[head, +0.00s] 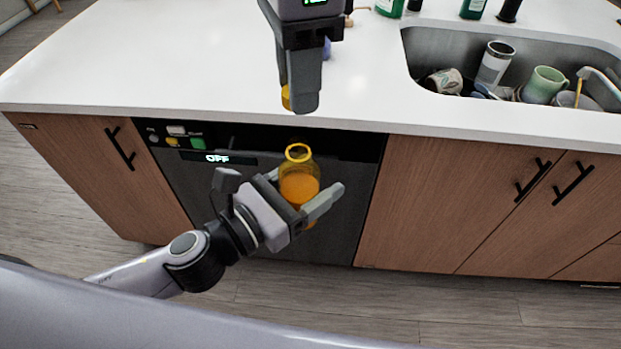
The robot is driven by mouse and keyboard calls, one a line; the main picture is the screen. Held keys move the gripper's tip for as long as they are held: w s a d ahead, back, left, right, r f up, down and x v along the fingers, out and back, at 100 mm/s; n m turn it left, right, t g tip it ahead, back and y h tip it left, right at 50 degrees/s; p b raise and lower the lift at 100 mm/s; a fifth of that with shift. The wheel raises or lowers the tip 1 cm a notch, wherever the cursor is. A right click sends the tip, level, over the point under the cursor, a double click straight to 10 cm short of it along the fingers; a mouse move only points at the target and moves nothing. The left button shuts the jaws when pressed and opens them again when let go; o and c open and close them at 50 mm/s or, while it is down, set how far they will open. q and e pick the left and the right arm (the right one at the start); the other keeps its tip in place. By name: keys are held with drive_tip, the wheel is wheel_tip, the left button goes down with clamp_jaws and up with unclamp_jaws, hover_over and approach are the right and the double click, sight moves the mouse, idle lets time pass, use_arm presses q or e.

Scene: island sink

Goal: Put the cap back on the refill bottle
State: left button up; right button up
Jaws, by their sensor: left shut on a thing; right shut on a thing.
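The refill bottle (299,186) is clear with a yellow rim and orange liquid inside. Its open mouth faces up, and it looks roughly upright. My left gripper (300,196) is shut around the bottle and holds it in front of the counter, before the dishwasher front. My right gripper (298,98) comes down from the top of the picture and is shut on a small yellow piece, apparently the cap (286,97). Most of the cap is hidden behind the fingers. The cap appears above the bottle mouth in the picture, apart from it.
The white counter (180,60) has its front edge just behind the bottle. The dishwasher panel (230,158) reads OFF. The sink (430,60) at the right holds mugs and a tumbler. Green bottles (473,8) stand at the back. The counter's left part is clear.

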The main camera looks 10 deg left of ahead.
sight(300, 143)
drive_tip(key=shift+f, duration=2.05)
drive_tip(key=shift+f, duration=0.85)
drive_tip(key=shift+f, duration=0.55)
